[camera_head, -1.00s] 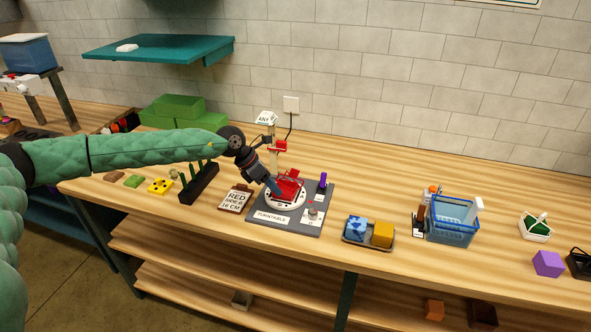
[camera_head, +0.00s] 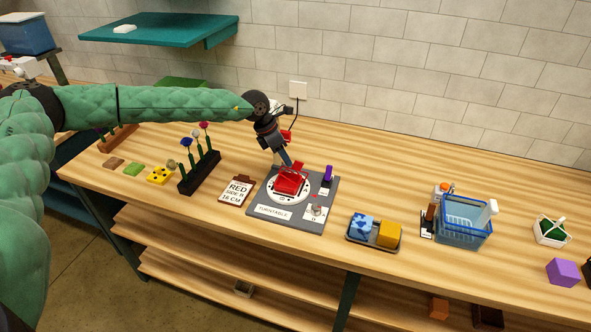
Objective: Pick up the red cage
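The red cage (camera_head: 291,181) stands on the white round disc (camera_head: 274,194) of the turntable board (camera_head: 258,226). My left gripper (camera_head: 288,165) points down at the cage's top rear edge, with its fingers close to or touching it. The view is too small to tell whether the fingers are open or shut, or whether they hold the cage. The cage shows no clear gap above the disc. My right gripper is not in view.
A card reading "RED SIDE" (camera_head: 237,190) lies left of the turntable. A black rack with flowers (camera_head: 199,173) stands farther left. A purple item (camera_head: 327,175) stands at the board's right. A tray (camera_head: 372,246) with two blocks and a blue basket (camera_head: 462,222) stand farther right.

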